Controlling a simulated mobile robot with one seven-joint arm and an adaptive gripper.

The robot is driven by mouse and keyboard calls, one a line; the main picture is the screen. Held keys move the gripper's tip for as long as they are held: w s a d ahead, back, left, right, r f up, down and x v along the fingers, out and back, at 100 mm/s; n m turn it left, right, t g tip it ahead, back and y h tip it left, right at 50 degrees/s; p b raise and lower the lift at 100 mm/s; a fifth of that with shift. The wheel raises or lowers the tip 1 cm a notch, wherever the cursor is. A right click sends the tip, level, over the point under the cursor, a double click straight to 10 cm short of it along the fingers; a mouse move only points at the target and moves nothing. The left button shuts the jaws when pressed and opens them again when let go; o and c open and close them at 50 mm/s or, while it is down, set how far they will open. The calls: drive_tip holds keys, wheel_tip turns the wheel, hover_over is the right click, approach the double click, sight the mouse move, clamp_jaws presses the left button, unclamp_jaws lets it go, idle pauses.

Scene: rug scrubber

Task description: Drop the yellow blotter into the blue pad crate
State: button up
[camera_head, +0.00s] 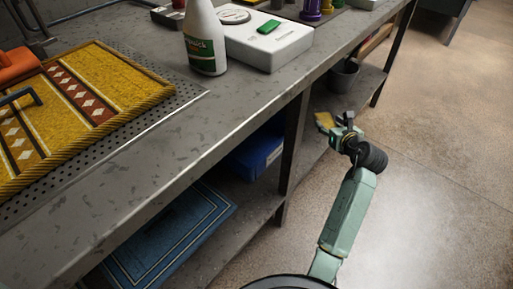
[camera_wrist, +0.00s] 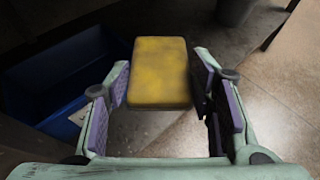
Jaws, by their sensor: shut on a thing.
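The yellow blotter (camera_wrist: 160,73) is a flat, rounded block between the purple-padded fingers of my gripper (camera_wrist: 168,105) in the wrist view. My gripper is shut on it. In the head view the yellow blotter (camera_head: 325,121) shows small at the end of my gripper (camera_head: 335,122), beside the bench's lower shelf. The blue pad crate (camera_head: 257,154) stands on that lower shelf, partly hidden by the bench top and a leg. In the wrist view the blue pad crate (camera_wrist: 65,75) lies to the left of the blotter, with its inside dark. The blotter is outside the crate.
The bench top (camera_head: 170,135) overhangs the shelf, and a dark bench leg (camera_head: 294,145) stands right of the crate. A grey bucket (camera_head: 343,75) is farther along the shelf. A blue mat (camera_head: 170,235) lies left of the crate. The floor at right is clear.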

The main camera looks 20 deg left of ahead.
drive_tip(key=w+a+f+n+g+y+b, duration=0.1)
drive_tip(key=a+n+g+y+b, duration=0.3)
drive_tip(key=a, duration=0.8)
drive_tip(key=w+a+f+n+g+y+b, duration=0.15)
drive_tip(key=a+n+g+b, duration=0.35)
drive_tip(key=a, duration=0.6)
drive_tip(key=shift+m+t+y, duration=0.3)
drive_tip(key=shift+t+y, duration=0.15)
drive_tip(key=shift+t, duration=0.45)
drive_tip(key=f+b, duration=0.4)
drive_tip(key=b, duration=0.1)
drive_tip(key=shift+s+a+f+b, duration=0.1)
drive_tip(key=shift+s+f+b, duration=0.1)
drive_tip(key=shift+f+b, duration=0.2)
drive_tip(key=o, duration=1.1)
drive_tip(key=shift+o, duration=0.2)
drive_tip(key=shift+r, duration=0.1)
drive_tip(key=v, duration=1.2)
